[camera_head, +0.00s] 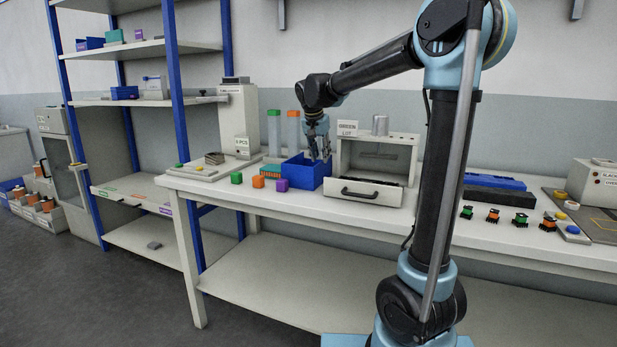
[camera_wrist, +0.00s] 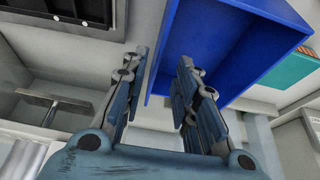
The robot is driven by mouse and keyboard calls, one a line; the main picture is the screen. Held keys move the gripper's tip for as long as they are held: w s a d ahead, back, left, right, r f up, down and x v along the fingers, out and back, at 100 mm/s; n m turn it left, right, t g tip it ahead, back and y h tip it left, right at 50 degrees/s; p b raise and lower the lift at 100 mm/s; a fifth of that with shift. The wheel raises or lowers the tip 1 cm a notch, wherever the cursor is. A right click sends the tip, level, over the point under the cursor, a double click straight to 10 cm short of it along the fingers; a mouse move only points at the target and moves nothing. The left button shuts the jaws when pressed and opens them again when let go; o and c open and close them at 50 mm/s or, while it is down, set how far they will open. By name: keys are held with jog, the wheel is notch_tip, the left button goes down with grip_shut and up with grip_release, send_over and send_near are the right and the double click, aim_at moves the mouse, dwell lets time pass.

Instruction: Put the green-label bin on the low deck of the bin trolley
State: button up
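A blue open bin (camera_head: 300,174) stands on the bench at mid-picture. No green label shows on its visible sides. My gripper (camera_head: 319,150) points down at the bin's right-hand side. In the wrist view, my gripper (camera_wrist: 163,66) has its two fingers apart, with one wall of the blue bin (camera_wrist: 215,45) lying in the gap between them. I cannot tell whether a finger touches the wall. I cannot identify a bin trolley for certain. A rack (camera_head: 180,120) with blue posts stands at the left, its lower shelf edge bearing green, orange and purple strips.
A grey cabinet with an open drawer (camera_head: 370,192) and a "GREEN LOT" sign (camera_head: 347,128) stands right of the bin. Several small connectors lie farther right. The lower bench shelf (camera_head: 300,275) looks clear.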

aim_at(324, 171)
jog(key=x, duration=0.3)
jog(key=shift+f, duration=0.2)
jog(key=shift+d+x, duration=0.1)
jog(key=shift+x, duration=1.2)
jog(key=shift+d+x, duration=0.15)
jog(key=shift+x, duration=1.2)
jog(key=shift+w+r, duration=0.1)
grip_shut()
